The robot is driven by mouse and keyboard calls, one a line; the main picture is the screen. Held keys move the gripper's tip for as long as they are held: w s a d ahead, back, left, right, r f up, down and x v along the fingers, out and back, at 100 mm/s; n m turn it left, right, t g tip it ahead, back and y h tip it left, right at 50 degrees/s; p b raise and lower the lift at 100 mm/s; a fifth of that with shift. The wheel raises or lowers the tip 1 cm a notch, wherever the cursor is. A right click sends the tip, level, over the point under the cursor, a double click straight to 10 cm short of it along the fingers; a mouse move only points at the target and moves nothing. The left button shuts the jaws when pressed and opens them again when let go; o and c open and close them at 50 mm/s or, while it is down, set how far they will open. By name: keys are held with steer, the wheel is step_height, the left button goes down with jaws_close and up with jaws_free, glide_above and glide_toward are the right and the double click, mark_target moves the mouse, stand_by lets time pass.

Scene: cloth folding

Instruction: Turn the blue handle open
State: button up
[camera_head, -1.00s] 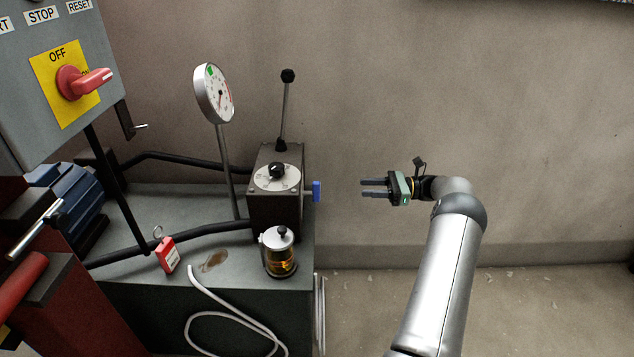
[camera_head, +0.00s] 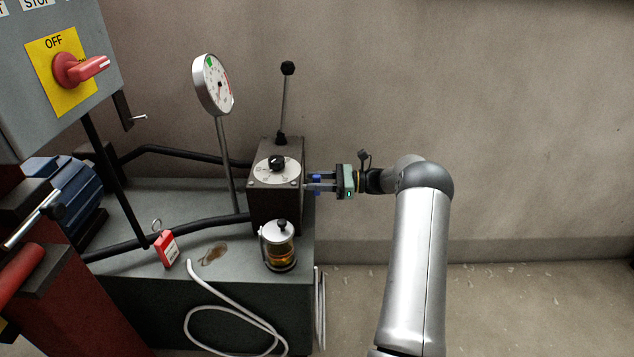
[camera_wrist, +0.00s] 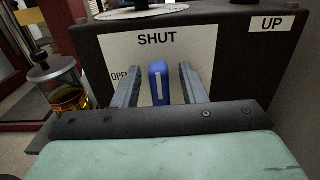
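The blue handle (camera_wrist: 159,84) sticks out of the right side of a dark valve box (camera_head: 262,205). In the wrist view it stands upright, with its white line pointing toward the SHUT label (camera_wrist: 157,40). The OPEN label (camera_wrist: 119,77) is to its left, partly hidden by a finger. My gripper (camera_wrist: 158,88) is open, with one finger on each side of the handle and a visible gap on both sides. In the head view my gripper (camera_head: 314,184) is at the box's right side, and its fingers partly hide the handle (camera_head: 316,178).
A glass oil cup (camera_head: 279,250) stands in front of the box. A lever (camera_head: 285,105) and a gauge (camera_head: 212,85) rise behind and left. Free room lies right of the bench.

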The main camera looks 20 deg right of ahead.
jaws_close()
